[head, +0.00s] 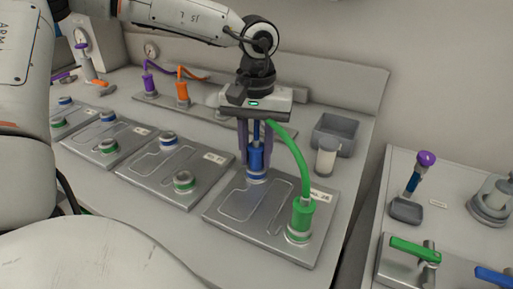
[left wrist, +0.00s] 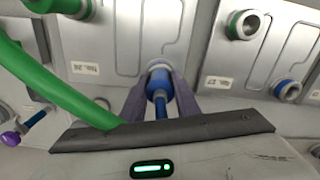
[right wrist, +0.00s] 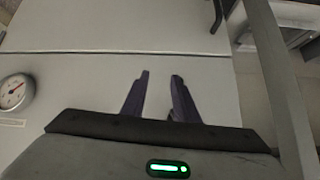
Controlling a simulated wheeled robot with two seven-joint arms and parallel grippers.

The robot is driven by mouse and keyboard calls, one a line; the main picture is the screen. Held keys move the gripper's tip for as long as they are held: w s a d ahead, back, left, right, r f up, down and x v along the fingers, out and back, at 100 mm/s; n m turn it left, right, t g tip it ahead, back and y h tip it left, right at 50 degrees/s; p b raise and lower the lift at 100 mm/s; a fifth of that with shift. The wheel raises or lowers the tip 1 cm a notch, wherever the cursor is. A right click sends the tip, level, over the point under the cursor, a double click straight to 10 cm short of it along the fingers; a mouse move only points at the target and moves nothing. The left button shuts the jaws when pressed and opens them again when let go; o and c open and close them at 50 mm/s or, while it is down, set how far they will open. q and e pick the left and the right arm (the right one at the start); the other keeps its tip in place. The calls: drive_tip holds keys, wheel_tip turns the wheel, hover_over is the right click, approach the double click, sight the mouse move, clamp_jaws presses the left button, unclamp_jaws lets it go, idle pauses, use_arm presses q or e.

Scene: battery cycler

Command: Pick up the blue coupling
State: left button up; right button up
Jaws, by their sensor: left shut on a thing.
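The blue coupling (head: 257,163) stands upright at the blue-ringed port of the nearest right metal plate (head: 237,205). I cannot tell whether it is seated or just above. My left gripper (head: 256,152) points down with a finger on each side of it, shut on it. In the left wrist view the coupling (left wrist: 159,86) shows between the fingers, its blue hose running back towards the gripper. My right gripper (right wrist: 160,76) shows in the right wrist view, its fingers apart with nothing between them.
A green coupling (head: 303,217) stands on the same plate, its green hose (head: 298,150) arching close beside my left gripper. A grey bin (head: 333,133) and white jar (head: 326,160) stand behind. Purple (head: 148,82) and orange (head: 183,92) couplings stand at the back left.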

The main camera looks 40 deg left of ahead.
use_arm(q)
wheel_tip(320, 180, up, 10)
drive_tip(key=shift+r, duration=0.1)
drive_tip(key=o, duration=0.6)
drive_tip(key=shift+c, duration=0.2)
clamp_jaws()
drive_tip(key=shift+r+p, duration=2.45)
drive_tip(key=shift+a, duration=0.1)
